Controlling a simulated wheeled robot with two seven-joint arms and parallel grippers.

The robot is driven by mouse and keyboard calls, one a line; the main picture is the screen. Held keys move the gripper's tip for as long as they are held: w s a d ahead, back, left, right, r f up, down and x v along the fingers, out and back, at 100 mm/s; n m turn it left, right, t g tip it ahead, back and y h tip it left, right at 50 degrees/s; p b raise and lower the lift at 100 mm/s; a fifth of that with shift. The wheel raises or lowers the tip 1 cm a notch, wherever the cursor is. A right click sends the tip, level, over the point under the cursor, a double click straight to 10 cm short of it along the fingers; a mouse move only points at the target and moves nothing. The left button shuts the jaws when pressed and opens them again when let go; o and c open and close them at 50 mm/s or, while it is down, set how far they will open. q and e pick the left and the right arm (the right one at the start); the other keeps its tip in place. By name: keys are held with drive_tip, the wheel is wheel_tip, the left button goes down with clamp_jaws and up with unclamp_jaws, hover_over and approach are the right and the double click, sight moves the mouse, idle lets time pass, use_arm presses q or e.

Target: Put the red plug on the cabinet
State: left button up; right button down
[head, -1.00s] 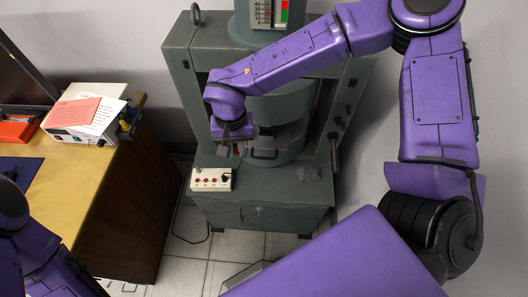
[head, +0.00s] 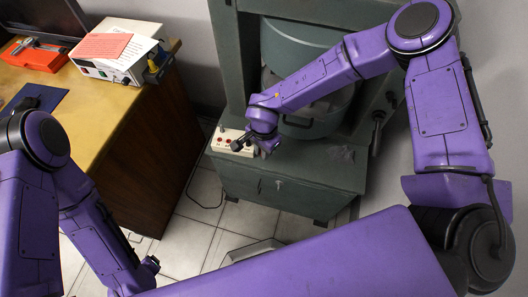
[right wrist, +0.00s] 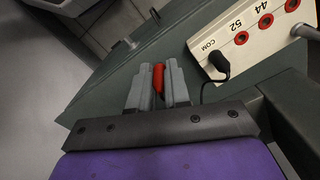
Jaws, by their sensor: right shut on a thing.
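The red plug (right wrist: 158,78) is between the finger pads of my right gripper (right wrist: 158,88), which is shut on it. In the head view my right gripper (head: 240,145) is low over the front of the grey-green cabinet (head: 285,196), by the white socket box; the plug cannot be made out there. In the right wrist view the cabinet's green surface (right wrist: 108,88) lies behind the fingers. I cannot tell whether the plug touches it. My left gripper (head: 148,268) is small and dark at the lower left, away from the cabinet; its jaws are unclear.
The white socket box (right wrist: 258,42) has red-ringed sockets and a black plug (right wrist: 217,62) at COM with a cable. A wooden desk (head: 118,110) stands left, with tiled floor between.

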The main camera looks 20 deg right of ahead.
drive_tip(key=shift+w+d+f, duration=0.2)
drive_tip(key=shift+w+f, duration=0.1)
drive_tip(key=shift+f, duration=0.15)
drive_tip(key=shift+w+d+f, duration=0.15)
drive_tip(key=shift+w+f, duration=0.15)
drive_tip(key=shift+f, duration=0.15)
drive_tip(key=shift+w+d+f, duration=0.1)
drive_tip(key=shift+w+f, duration=0.05)
drive_tip(key=shift+f, duration=1.55)
drive_tip(key=c, duration=1.1)
unclamp_jaws()
drive_tip(key=shift+f, duration=0.15)
wheel_tip(320, 180, up, 12)
drive_tip(key=shift+d+r+p, duration=0.15)
drive_tip(key=shift+r+p, duration=0.1)
drive_tip(key=shift+p, duration=0.05)
drive_tip(key=shift+w, duration=0.1)
